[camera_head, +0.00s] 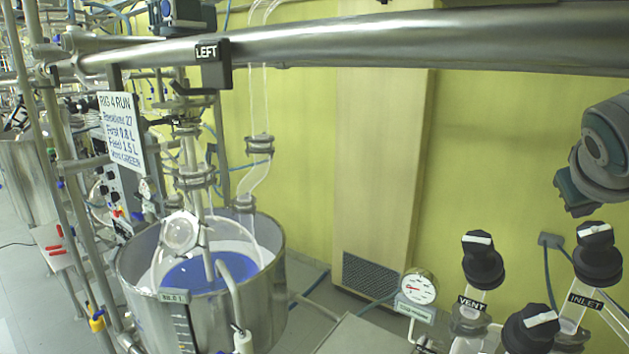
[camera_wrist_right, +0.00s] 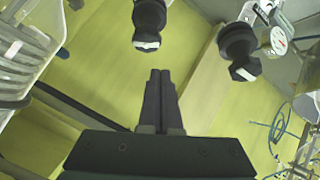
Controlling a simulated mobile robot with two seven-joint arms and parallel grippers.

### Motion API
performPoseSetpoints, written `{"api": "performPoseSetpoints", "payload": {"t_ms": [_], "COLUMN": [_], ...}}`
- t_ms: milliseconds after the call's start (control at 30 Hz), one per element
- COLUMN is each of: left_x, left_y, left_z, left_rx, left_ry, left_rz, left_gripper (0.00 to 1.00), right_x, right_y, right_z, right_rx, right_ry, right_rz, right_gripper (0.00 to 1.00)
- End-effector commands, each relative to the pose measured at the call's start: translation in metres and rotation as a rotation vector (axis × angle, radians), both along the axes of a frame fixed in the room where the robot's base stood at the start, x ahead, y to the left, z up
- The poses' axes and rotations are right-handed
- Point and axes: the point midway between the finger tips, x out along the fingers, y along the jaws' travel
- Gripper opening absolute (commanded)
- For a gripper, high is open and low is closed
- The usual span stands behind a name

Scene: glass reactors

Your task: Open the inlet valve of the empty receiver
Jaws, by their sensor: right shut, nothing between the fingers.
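In the head view a black knob with a white bar (camera_head: 597,252) stands at the right edge, with an INLET label (camera_head: 585,301) below it. A similar knob (camera_head: 482,260) stands to its left above a VENT label (camera_head: 472,303). A third black knob (camera_head: 531,330) is at the bottom edge, its label out of sight. My right gripper (camera_wrist_right: 160,72) is shut and empty in the wrist view, apart from two black knobs (camera_wrist_right: 148,25) (camera_wrist_right: 238,50). In the head view its wrist hangs at the upper right. My left gripper is not in view. I cannot tell which receiver is empty.
A steel bar (camera_head: 420,38) with a LEFT tag (camera_head: 206,52) crosses the top. A steel vessel (camera_head: 262,300) with blue inside stands left of centre, below a RIG 4 RUN sign (camera_head: 120,130). A round gauge (camera_head: 418,288) sits left of the VENT knob.

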Motion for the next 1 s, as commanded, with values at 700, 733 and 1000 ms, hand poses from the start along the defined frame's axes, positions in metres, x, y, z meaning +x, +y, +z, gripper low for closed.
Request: {"api": "performPoseSetpoints", "payload": {"t_ms": [700,733,1000], "left_x": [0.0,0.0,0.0], "left_y": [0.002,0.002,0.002], "left_z": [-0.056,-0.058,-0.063], "left_rx": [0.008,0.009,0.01], "left_ry": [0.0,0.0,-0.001], "left_rz": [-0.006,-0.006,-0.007], "left_gripper": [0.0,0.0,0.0], "right_x": [-0.012,-0.012,-0.01], "right_y": [-0.032,-0.034,-0.042], "right_z": [-0.056,-0.059,-0.069], "right_rx": [0.005,0.005,0.005], "right_ry": [0.039,0.038,0.037], "right_rz": [-0.037,-0.038,-0.036], "right_gripper": [0.0,0.0,0.0]}}
